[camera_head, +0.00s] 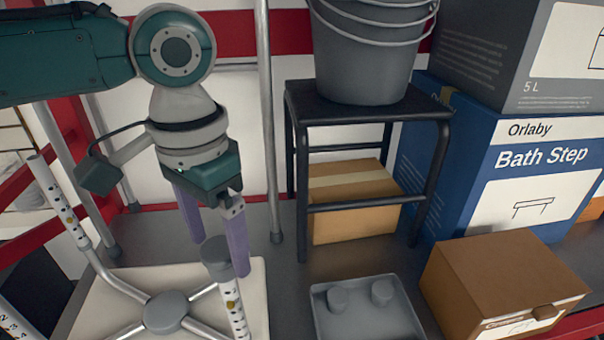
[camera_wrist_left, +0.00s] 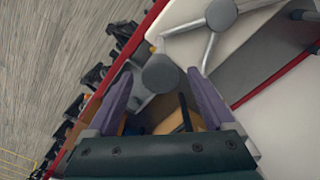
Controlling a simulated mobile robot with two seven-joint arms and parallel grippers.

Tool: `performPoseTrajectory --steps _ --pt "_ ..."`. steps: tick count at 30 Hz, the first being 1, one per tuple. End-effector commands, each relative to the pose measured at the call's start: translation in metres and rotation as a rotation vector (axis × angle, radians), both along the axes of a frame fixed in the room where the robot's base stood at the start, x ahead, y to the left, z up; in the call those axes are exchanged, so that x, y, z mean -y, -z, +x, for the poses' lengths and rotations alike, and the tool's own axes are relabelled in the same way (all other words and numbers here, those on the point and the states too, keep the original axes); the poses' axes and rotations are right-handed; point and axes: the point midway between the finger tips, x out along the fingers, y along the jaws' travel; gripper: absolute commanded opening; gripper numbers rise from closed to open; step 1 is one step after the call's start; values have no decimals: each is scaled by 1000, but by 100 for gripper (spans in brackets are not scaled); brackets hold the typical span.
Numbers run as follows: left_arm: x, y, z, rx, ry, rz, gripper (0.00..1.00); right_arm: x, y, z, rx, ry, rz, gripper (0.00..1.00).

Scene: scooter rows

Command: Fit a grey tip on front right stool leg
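The upturned stool, with its grey round hub (camera_head: 166,313) and pale tubular legs, rests on a white board in the head view. A grey tip (camera_head: 214,252) sits on top of its near right leg (camera_head: 235,312). This tip also shows in the left wrist view (camera_wrist_left: 160,74). My left gripper (camera_head: 220,256) points down with purple fingers on either side of the tip. The fingers stand apart, with small gaps beside the tip in the wrist view. The left leg (camera_head: 58,200) has a bare top end. Two more grey tips (camera_head: 337,299) (camera_head: 381,292) stand in a grey tray (camera_head: 368,328). My right gripper is out of view.
A cardboard box (camera_head: 490,275) stands right of the tray. Behind is a black step stool (camera_head: 365,112) bearing grey buckets (camera_head: 365,60), with a carton (camera_head: 350,215) beneath. A blue Bath Step box (camera_head: 470,150) is at right. A metal pole (camera_head: 270,120) rises behind the gripper.

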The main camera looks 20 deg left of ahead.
Motion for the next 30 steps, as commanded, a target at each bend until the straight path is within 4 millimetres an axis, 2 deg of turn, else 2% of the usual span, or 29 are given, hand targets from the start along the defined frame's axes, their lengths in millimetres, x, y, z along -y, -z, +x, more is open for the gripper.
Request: performPoseTrajectory --steps 7,11,12,24,27,30 --pt "0 -2 0 1 0 1 87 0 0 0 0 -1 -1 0" --pt "-1 -16 1 5 1 2 87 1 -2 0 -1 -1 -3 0" --pt "0 -19 2 5 0 -1 87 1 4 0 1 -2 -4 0" --pt "0 -107 1 6 1 0 87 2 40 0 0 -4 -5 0" --pt "0 -122 1 3 0 0 87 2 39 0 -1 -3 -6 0" --pt "1 -128 0 1 4 -1 87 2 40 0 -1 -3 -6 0"
